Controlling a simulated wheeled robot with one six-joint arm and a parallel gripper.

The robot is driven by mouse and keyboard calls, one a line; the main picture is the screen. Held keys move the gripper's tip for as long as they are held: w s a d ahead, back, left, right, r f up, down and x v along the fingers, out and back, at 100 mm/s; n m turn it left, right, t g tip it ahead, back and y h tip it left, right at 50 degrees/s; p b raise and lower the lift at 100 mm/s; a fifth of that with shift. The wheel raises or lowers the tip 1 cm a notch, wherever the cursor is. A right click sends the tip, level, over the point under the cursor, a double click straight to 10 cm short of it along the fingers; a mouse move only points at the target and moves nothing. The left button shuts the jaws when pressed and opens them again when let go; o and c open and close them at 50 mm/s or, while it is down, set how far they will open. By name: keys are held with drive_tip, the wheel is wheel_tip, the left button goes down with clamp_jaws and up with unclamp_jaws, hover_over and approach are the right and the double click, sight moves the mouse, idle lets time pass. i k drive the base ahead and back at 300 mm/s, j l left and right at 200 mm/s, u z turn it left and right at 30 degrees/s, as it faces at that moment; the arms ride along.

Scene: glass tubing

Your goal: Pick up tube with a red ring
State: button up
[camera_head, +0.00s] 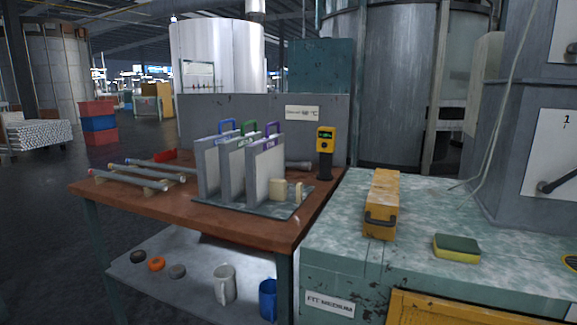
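Several grey glass tubes lie side by side on low wooden supports at the left end of the brown table. The nearest tube (130,181) runs along the front, with a small coloured band near its left end. A middle tube (148,173) and a farther tube (155,166) lie behind it. The bands are too small for me to tell surely which one is red. My gripper is not in view.
Upright grey panels with blue, green and purple handles (240,165) stand on the brown table (190,194), right of the tubes. A yellow handheld device (326,140) stands behind. A yellow box (381,205) and sponge (457,248) lie on the right bench. Mugs (224,284) stand on the lower shelf.

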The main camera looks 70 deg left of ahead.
sight(153, 185)
drive_tip(key=u, duration=3.35)
